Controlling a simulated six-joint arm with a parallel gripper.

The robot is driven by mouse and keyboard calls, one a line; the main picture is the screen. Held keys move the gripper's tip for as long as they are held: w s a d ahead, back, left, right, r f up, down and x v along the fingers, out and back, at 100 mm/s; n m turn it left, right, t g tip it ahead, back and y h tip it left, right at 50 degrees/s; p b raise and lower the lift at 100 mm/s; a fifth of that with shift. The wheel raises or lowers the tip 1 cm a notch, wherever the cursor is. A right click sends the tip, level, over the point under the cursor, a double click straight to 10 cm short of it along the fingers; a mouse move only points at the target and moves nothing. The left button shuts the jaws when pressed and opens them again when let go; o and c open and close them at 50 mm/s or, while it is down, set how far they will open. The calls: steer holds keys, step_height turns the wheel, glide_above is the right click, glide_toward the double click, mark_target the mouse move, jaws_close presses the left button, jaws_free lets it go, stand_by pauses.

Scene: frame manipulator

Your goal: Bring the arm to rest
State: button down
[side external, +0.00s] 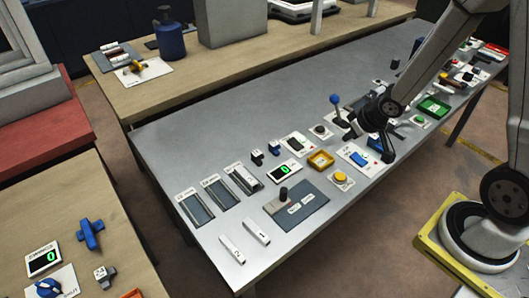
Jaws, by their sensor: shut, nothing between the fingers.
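My gripper (388,157) is at the lower end of my arm, over the right-hand half of the grey metal table (230,130). It points downward and is shut, with nothing held. It appears beside the white panel with a blue switch (361,158), on that panel's right. I cannot tell whether the fingertips touch the table or hang just above it. The dark wrist joint hides part of the table behind it.
A blue-knobbed lever (335,100) stands up left of my wrist. A yellow button (340,177), a yellow tray (321,160) and a green tray (433,106) are nearby. Grey slots (195,208) line the left end. The table's middle back is clear.

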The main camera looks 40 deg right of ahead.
steer(key=s+a+r+g, duration=0.3)
steer(key=s+a+r, duration=0.3)
steer(key=a, duration=0.2)
steer(key=shift+s+a+n, duration=0.15)
steer(key=shift+s+n, duration=0.25)
